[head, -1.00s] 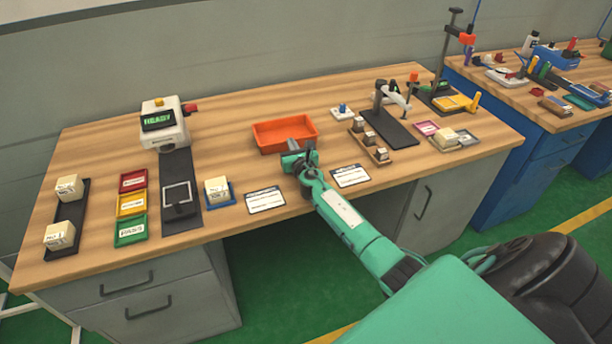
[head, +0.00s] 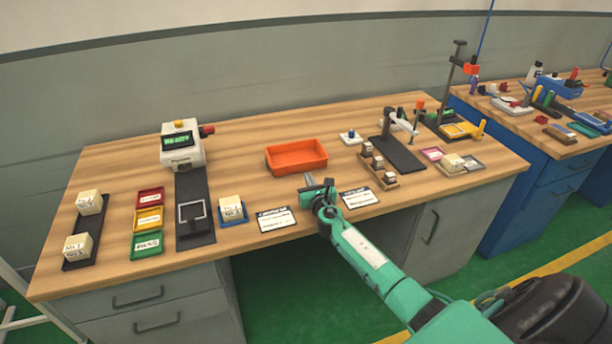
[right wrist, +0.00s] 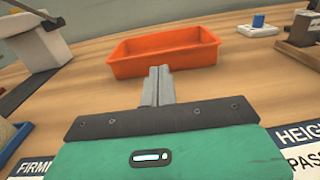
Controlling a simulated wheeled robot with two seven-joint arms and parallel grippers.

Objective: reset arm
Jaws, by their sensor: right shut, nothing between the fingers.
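My right gripper (head: 309,181) is at the front edge of the wooden table (head: 235,145), between two white label cards. Its fingers are shut and empty; the right wrist view shows them pressed together (right wrist: 160,84). An empty orange tray (head: 297,170) lies just beyond the fingertips, apart from them, and it also shows in the right wrist view (right wrist: 125,67). My left gripper is not in view.
On the left stand a tester with a screen (head: 182,155), red, yellow and green trays (head: 149,242) and a black tray (head: 68,245) with two cream blocks. A cream block (head: 231,207) sits on a blue tray. A black stand (head: 400,155) and small blocks are right.

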